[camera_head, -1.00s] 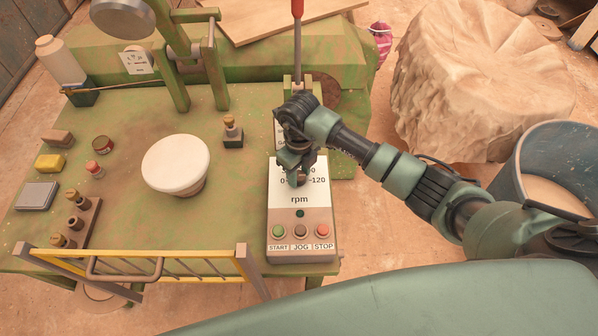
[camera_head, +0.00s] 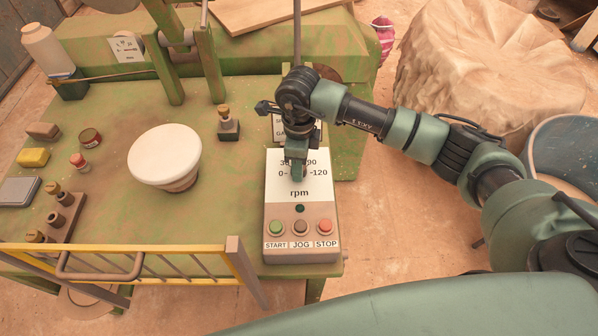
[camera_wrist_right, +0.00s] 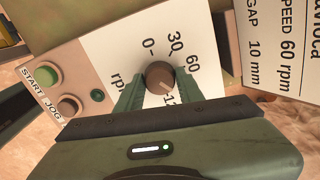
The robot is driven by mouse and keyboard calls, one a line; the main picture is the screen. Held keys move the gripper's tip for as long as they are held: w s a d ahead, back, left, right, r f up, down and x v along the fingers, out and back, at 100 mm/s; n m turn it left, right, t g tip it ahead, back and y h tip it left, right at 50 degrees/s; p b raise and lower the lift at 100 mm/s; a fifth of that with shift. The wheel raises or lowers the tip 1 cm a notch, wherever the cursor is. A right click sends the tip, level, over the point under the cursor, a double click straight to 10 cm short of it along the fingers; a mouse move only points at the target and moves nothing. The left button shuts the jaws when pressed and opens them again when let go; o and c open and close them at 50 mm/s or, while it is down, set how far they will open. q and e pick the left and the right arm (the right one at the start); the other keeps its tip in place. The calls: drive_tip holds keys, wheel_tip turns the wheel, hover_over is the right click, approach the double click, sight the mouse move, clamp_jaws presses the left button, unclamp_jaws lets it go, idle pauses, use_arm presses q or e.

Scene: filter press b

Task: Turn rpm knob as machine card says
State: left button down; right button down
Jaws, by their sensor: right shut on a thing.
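The control panel (camera_head: 283,182) has a white dial face marked 0, 30, 60 and 120, with "rpm" beneath. My right gripper (camera_head: 297,172) points down over the dial and hides the knob in the head view. In the right wrist view the round brown rpm knob (camera_wrist_right: 160,75) sits between the two green fingers of my right gripper (camera_wrist_right: 160,84), which is shut on it. A pale mark on the knob faces the lower right, towards the partly hidden 120 label. The machine card (camera_wrist_right: 282,45) reads SPEED 60 rpm and GAP 10 mm. My left gripper is out of view.
Green START (camera_head: 276,228), brown JOG (camera_head: 301,228) and red STOP (camera_head: 325,227) buttons sit below the dial. A white-topped round piece (camera_head: 164,154) stands left on the green table. A yellow guard rail (camera_head: 130,250) runs along the front edge.

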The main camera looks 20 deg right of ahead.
drive_tip(key=n+b, duration=0.4)
drive_tip(key=b, duration=0.1)
drive_tip(key=n+b, duration=0.4)
drive_tip(key=b, duration=0.1)
drive_tip(key=shift+w+f, duration=0.1)
drive_tip(key=shift+f, duration=0.1)
drive_tip(key=shift+r+n+b, duration=0.2)
drive_tip(key=shift+n+b, duration=1.3)
drive_tip(key=shift+b, duration=0.05)
drive_tip(key=c, duration=0.9)
unclamp_jaws()
drive_tip(key=shift+a, duration=0.1)
wheel_tip(320, 180, up, 8)
drive_tip(key=shift+f+b, duration=0.1)
drive_tip(key=shift+b, duration=0.3)
